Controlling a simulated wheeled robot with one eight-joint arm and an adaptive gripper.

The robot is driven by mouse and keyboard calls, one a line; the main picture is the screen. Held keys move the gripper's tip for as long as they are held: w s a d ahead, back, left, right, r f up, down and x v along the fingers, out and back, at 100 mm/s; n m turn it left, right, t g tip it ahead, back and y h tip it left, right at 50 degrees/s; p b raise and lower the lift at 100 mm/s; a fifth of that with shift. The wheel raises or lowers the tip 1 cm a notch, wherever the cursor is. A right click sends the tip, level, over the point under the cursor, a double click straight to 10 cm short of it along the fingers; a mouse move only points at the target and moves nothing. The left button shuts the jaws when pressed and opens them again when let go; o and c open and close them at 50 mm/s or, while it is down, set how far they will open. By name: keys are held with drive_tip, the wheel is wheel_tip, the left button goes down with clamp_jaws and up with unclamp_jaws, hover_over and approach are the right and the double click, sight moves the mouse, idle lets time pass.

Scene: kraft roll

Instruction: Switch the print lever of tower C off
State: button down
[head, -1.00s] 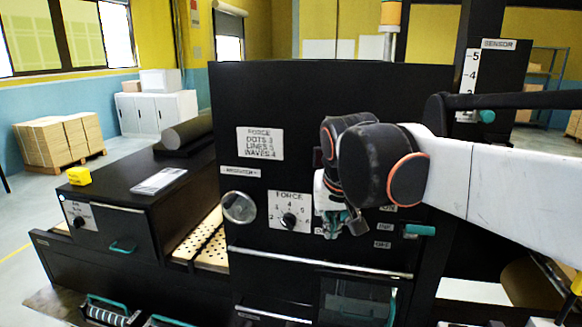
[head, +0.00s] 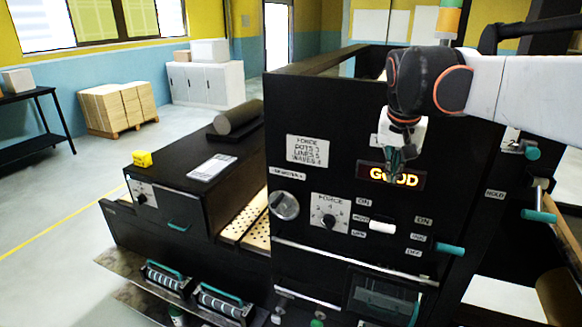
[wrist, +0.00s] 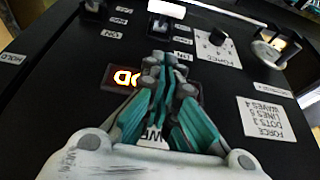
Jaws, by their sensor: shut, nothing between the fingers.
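A black press tower carries a white-handled lever (head: 382,227) and a teal-handled lever (head: 449,249), each beside a column of small ON-to-OFF labels. Both handles appear about level with their middle labels. The lever names and the tower letter are too small or covered to read. A lit display (head: 381,176) above the levers seems to read GOOD, partly covered by my gripper (head: 398,172). My gripper is shut and empty in front of the display, above both levers and apart from them. In the wrist view my gripper's closed teal fingers (wrist: 163,62) point toward the white lever (wrist: 167,9).
A round knob (head: 284,205) and a FORCE dial (head: 329,219) are left of the levers. More teal handles, one near a HOLD label (head: 495,194), stick out at the right. Rollers in trays (head: 220,303) lie low at the front left.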

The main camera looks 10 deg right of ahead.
drive_tip(key=p, duration=0.2)
hover_over(382, 224)
drive_tip(key=w+d, duration=0.1)
drive_tip(key=w, duration=0.1)
drive_tip(key=f, duration=1.2)
drive_tip(key=shift+s, duration=0.25)
drive_tip(key=shift+s+a+f, duration=0.1)
drive_tip(key=shift+s+f, duration=0.15)
drive_tip(key=shift+f, duration=0.35)
drive_tip(key=shift+s+a+f+t+h+b, duration=0.3)
drive_tip(key=shift+s+t+b, duration=0.1)
drive_tip(key=shift+t+b, duration=0.15)
drive_tip(key=shift+f, duration=0.1)
